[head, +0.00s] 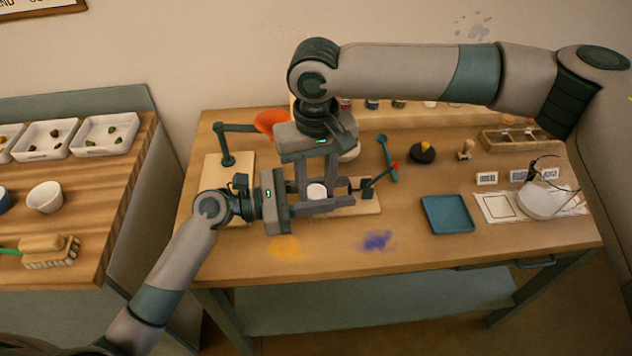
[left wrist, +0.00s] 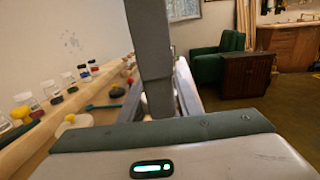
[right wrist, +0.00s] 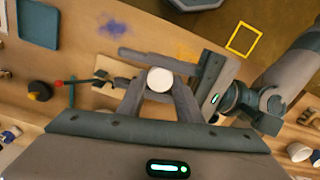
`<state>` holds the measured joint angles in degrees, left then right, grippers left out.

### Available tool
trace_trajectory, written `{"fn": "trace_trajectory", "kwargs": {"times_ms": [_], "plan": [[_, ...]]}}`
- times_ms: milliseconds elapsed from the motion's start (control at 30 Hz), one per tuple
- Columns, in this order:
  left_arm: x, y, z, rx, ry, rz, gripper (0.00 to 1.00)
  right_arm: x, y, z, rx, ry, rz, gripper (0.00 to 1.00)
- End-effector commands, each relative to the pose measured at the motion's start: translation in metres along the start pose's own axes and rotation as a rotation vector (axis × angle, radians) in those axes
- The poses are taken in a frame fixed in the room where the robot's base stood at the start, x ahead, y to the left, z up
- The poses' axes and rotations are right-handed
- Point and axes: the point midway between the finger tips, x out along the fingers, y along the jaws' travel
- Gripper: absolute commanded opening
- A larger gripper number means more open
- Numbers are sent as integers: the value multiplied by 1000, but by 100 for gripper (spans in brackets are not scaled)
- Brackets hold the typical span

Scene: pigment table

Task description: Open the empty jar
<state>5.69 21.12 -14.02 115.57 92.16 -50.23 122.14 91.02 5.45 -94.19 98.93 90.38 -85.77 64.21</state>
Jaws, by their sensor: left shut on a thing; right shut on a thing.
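The jar shows mainly as a small white round top (head: 317,190) between both grippers in the head view; it shows as a white disc (right wrist: 160,79) in the right wrist view. Its body is mostly hidden by the fingers. My left gripper (head: 338,200) reaches in level from the left and is shut on the jar, low over the table. My right gripper (head: 316,184) comes down from above, its fingers on either side of the white top, shut on it. I cannot tell whether the lid is apart from the jar. In the left wrist view, a right finger blocks most of the jar.
A blue tray (head: 448,214) lies to the right on the table. An orange lamp (head: 272,121) stands behind my grippers. Yellow powder (head: 286,247) and blue powder (head: 377,240) mark the otherwise clear front.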

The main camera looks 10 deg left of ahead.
Motion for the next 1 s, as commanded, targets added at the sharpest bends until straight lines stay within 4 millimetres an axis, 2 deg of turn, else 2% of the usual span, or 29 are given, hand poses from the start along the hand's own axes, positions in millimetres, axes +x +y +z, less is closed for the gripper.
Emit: {"fn": "trace_trajectory", "kwargs": {"times_ms": [100, 367, 400, 433, 467, 767, 1000], "plan": [[0, 0, 0, 0, 1, 0, 0, 0, 1, 0, -63, 0, 2, 4], [-1, 0, 0, 0, 1, 1, 0, 0, 1, 0, -68, -1, 3, 4], [-1, 0, 0, 0, 2, 1, 0, 0, 1, 0, -67, -1, 4, 40], [-1, 0, 0, 0, 2, 1, 0, 0, 1, 0, -67, -1, 3, 47], [-1, 0, 0, 0, 1, 1, 0, 0, 1, 0, -67, -1, 3, 49], [0, 0, 0, 0, 0, 0, 0, -3, 1, 0, -66, 0, 2, 49], [0, 0, 0, 0, 0, 0, 0, -27, 0, 0, -66, 2, 1, 49]]}}
